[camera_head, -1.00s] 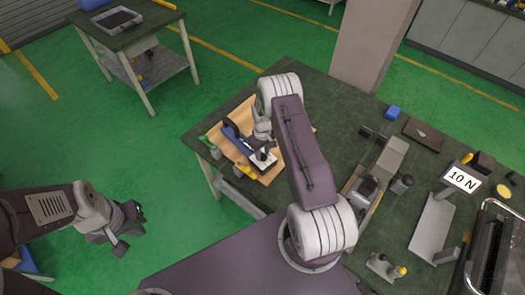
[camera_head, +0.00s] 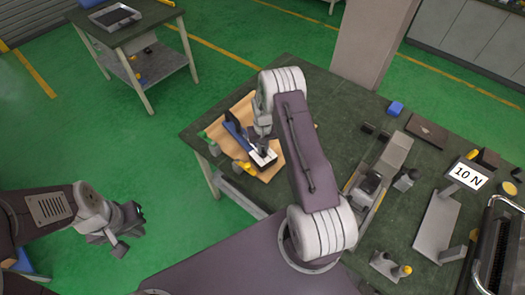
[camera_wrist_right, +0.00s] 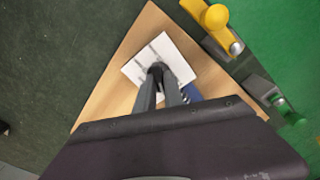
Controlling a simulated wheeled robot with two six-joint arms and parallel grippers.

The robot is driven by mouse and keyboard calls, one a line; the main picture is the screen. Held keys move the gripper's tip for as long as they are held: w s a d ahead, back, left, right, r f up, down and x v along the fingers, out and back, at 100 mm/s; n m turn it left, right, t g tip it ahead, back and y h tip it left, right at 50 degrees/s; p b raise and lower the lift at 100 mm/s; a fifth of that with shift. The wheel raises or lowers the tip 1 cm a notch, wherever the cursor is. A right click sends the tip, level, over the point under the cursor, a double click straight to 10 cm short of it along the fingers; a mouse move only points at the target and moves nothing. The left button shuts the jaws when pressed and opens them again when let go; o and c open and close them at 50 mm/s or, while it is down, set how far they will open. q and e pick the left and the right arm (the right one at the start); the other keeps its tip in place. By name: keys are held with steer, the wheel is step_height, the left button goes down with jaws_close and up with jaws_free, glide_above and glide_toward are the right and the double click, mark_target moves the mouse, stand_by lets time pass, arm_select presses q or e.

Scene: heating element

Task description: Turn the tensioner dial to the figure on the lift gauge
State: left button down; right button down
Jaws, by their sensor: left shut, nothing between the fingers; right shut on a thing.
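A white plate (camera_head: 263,154) with dark marks lies at the near end of a blue device (camera_head: 237,135) on a wooden board (camera_head: 215,134). The plate also shows in the right wrist view (camera_wrist_right: 182,45). My right gripper (camera_wrist_right: 157,72) is shut on a small dark knob at the plate's middle, apparently the tensioner dial; the fingers mostly hide it. In the head view my right arm partly covers the board. A white sign reading "10 N" (camera_head: 467,175) stands on the table's right side. My left gripper (camera_head: 128,228) is shut and empty, above the green floor at left, away from the table.
A yellow-handled clamp (camera_wrist_right: 216,18) and a green-tipped one (camera_wrist_right: 282,104) sit at the board's edge. Green floor is open at left.

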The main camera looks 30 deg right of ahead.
mark_target(263, 150)
steer(key=c, duration=1.4)
jaws_free()
steer(key=shift+c, duration=0.2)
steer(key=shift+r, duration=0.1)
step_height(263, 150, up, 9)
steer(key=shift+f+b, duration=0.2)
steer(key=shift+b, duration=0.8)
steer(key=shift+r, duration=0.15)
